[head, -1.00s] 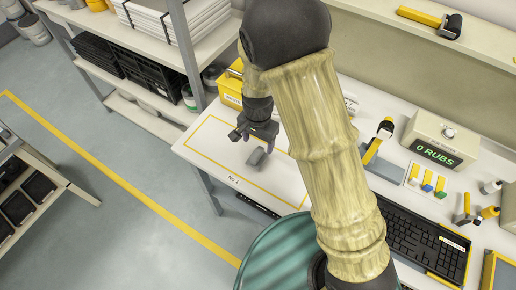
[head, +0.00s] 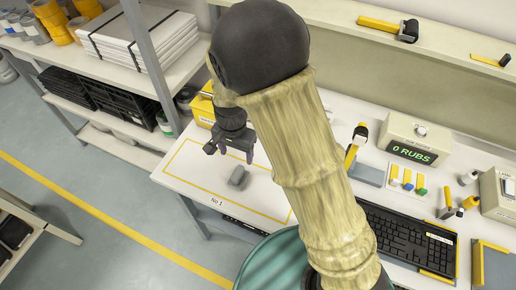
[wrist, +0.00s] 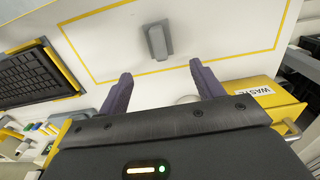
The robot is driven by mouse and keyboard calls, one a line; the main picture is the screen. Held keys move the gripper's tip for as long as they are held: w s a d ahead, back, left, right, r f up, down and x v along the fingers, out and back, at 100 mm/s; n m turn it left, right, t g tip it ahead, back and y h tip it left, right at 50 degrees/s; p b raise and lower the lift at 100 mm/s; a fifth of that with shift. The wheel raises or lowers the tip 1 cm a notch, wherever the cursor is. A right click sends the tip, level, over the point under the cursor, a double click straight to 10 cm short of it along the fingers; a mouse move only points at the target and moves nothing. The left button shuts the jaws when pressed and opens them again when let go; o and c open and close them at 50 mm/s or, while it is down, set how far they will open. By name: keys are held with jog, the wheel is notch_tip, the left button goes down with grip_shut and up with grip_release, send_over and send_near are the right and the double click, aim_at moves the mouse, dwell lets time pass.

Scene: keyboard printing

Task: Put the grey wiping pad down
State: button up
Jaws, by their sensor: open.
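The grey wiping pad (head: 238,178) lies on the white table inside the yellow outlined area (head: 172,165) marked No 1. It also shows in the wrist view (wrist: 158,41), lying beyond my fingertips. My gripper (head: 232,155) is above the table, a little behind the pad in the head view. In the wrist view my gripper (wrist: 160,80) has its two dark fingers wide apart, with nothing between them. The pad and the fingers are apart.
A yellow waste box (wrist: 250,98) stands close to my gripper. A black keyboard (head: 405,240), a counter box reading 0 RUBS (head: 415,140) and several small tools are to the right. The outlined area around the pad is clear.

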jog(key=s+d+r+n+t, duration=0.1)
jog(key=s+d+r, duration=0.1)
jog(key=d, duration=0.5)
jog(key=s+d+r+n, duration=0.2)
jog(key=d+r, duration=0.2)
jog(key=d, duration=0.4)
jog(key=s+d+r+n+t, duration=0.1)
jog(key=s+d+r, duration=0.1)
jog(key=d, duration=0.5)
jog(key=shift+s+d+r+t, duration=0.3)
jog(key=shift+s+r, duration=0.1)
jog(key=shift+r, duration=0.25)
